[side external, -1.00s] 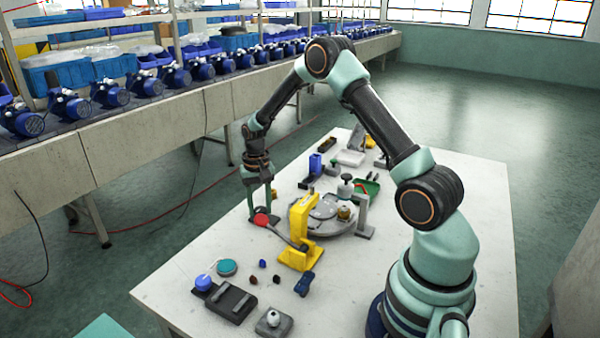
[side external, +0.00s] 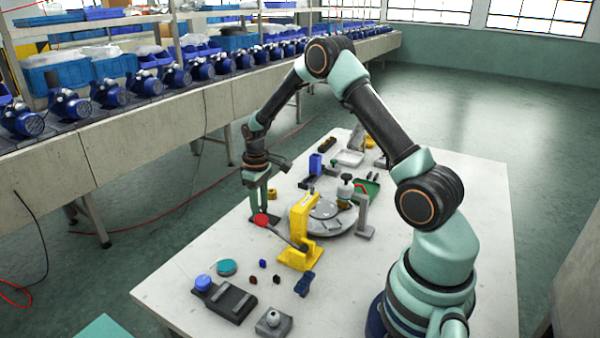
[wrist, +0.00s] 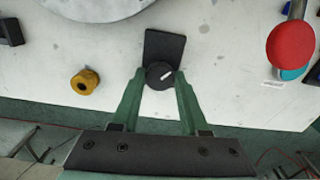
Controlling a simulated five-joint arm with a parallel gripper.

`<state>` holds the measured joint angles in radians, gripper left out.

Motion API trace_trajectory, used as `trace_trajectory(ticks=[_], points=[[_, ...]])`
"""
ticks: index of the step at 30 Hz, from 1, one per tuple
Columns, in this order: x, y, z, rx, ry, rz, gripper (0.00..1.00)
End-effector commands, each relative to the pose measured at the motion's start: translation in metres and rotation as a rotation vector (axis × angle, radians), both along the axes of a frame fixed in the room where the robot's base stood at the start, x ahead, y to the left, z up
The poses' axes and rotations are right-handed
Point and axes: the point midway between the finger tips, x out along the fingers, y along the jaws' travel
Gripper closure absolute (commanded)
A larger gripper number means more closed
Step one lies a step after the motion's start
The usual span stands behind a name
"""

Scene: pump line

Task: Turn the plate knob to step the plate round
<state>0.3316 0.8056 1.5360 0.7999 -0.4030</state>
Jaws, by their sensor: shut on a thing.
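My gripper (wrist: 156,86) points down with its two green fingers on either side of the round black plate knob (wrist: 155,82), shut on it. The knob has a white pointer mark, tilted up to the right in the wrist view, and sits at the end of a dark base (wrist: 166,47). In the side view my gripper (side external: 264,212) is at the table's left edge, and the knob is hard to make out there. The round grey plate (side external: 332,226) lies behind the yellow lever press; its edge (wrist: 95,6) shows at the top of the wrist view.
The yellow press (side external: 300,230) has a red-balled lever (side external: 262,220) close to my gripper; the ball (wrist: 290,43) is at the right in the wrist view. A brass-coloured ring piece (wrist: 85,82) lies left of the knob.

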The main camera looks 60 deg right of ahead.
Motion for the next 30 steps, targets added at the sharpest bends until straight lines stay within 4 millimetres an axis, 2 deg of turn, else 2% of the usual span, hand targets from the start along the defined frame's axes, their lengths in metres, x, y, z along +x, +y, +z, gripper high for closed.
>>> trace_trajectory(ticks=[15, 21, 30], points=[[0.0002, 0.0004, 0.0012, 0.000, 0.000, 0.469, 1.00], [0.0002, 0.0005, 0.0013, 0.000, 0.000, 0.601, 1.00], [0.0002, 0.0005, 0.0013, 0.001, 0.001, 0.710, 1.00]])
